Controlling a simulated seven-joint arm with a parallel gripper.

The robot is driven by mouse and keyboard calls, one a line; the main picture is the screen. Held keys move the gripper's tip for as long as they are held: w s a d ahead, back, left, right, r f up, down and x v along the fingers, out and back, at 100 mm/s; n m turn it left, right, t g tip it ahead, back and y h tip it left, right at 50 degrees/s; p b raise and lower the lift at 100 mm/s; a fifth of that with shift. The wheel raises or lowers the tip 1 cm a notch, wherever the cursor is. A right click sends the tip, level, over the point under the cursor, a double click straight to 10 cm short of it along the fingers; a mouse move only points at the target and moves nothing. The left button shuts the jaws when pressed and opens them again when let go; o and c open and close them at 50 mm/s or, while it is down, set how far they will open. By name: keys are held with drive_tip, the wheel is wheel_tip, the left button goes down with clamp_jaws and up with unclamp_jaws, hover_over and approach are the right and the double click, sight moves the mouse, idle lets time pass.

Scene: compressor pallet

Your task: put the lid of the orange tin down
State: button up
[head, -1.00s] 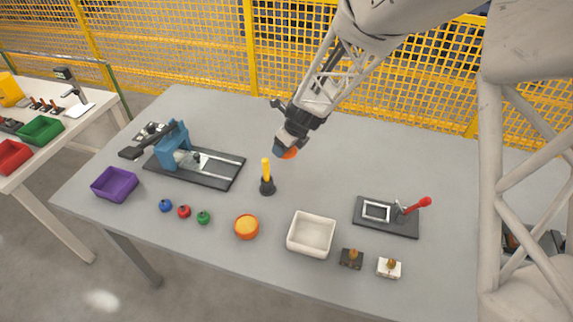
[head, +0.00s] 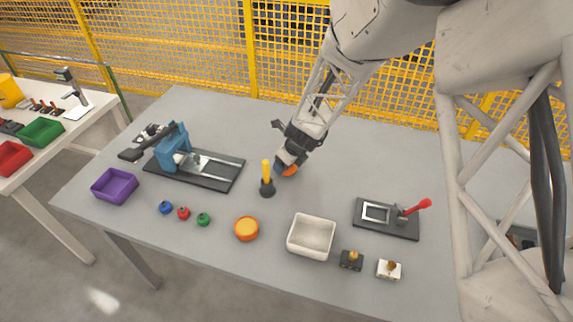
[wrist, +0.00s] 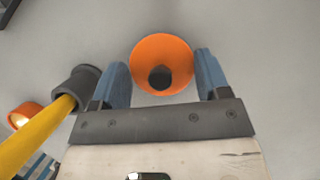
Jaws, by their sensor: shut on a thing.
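The orange tin (head: 246,229) stands open on the grey table, its yellow-orange inside showing; it also shows at the left edge of the wrist view (wrist: 24,114). My gripper (head: 287,166) is low over the table behind and right of the yellow-handled tool. In the wrist view my gripper (wrist: 163,82) has its two blue fingers on either side of the round orange lid (wrist: 150,52), which has a dark knob. The lid also shows under the fingers in the head view (head: 290,171). I cannot tell whether the lid touches the table.
The yellow-handled tool in its dark holder (head: 267,188) stands close beside my gripper. A white bin (head: 291,240), a red-levered fixture (head: 387,228), a blue press (head: 174,148) and a purple bin (head: 97,194) stand around. Table right of my gripper is clear.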

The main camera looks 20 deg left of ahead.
drive_tip(key=shift+f, duration=0.65)
drive_tip(key=shift+f, duration=0.15)
drive_tip(key=o, duration=0.9)
drive_tip(key=shift+r, duration=0.2)
drive_tip(key=v, duration=1.2)
drive_tip(key=shift+s+f, duration=0.1)
drive_tip(key=shift+d, duration=0.1)
